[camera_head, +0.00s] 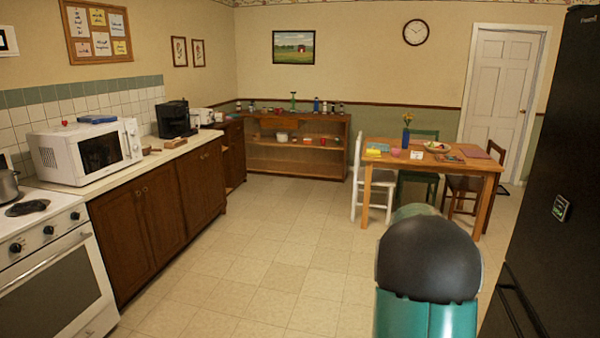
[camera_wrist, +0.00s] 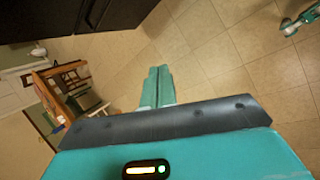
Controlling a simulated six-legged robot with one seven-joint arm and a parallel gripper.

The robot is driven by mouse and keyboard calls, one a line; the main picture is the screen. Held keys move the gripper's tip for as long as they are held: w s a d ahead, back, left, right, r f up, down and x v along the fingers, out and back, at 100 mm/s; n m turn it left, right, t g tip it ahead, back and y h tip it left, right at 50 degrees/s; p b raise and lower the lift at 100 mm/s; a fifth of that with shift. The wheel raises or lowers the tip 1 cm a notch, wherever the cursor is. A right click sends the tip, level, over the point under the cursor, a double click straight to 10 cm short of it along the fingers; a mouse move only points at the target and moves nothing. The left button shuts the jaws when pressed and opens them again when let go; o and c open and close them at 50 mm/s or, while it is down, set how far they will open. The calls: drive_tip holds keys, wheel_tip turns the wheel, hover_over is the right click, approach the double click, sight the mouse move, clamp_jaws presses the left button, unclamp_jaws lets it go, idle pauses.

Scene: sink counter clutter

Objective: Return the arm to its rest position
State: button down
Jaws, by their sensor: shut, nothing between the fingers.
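My gripper (camera_wrist: 157,72) shows in the wrist view as two teal fingers lying side by side, shut with nothing between them. Beyond the fingertips is only bare tiled floor, and they touch nothing that I can see. In the head view, a rounded black and teal part of my arm stands at the lower right, in front of the floor. The gripper itself cannot be made out in that view.
A black fridge (camera_head: 545,180) stands close on the right and also fills the wrist view's top left (camera_wrist: 75,15). A wooden dining table (camera_head: 440,162) with chairs is farther back. A counter (camera_head: 165,155) with a microwave (camera_head: 88,150) and a stove (camera_head: 50,265) line the left. Open floor (camera_head: 270,260) lies between.

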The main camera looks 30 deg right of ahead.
drive_tip(key=w+a+r+m+t+y, duration=0.1)
drive_tip(key=a+r, duration=0.3)
drive_tip(key=a, duration=0.5)
drive_tip(key=w+a+r+t+y, duration=0.15)
drive_tip(key=a+r, duration=0.25)
drive_tip(key=a, duration=0.5)
drive_tip(key=w+a+r+m+t, duration=0.1)
drive_tip(key=a+r+t, duration=0.15)
drive_tip(key=a, duration=0.75)
drive_tip(key=s+a+y, duration=0.1)
drive_tip(key=s+a, duration=0.3)
drive_tip(key=a, duration=0.3)
drive_tip(key=s+a+r+m+t+y, duration=0.1)
drive_tip(key=s+a, duration=0.3)
drive_tip(key=a, duration=0.3)
drive_tip(key=s+a+r+y, duration=0.1)
drive_tip(key=s+a, duration=0.2)
drive_tip(key=a, duration=0.5)
drive_tip(key=shift+s+m+t+y, duration=0.3)
drive_tip(key=shift+s+y, duration=0.05)
drive_tip(key=shift+s, duration=0.05)
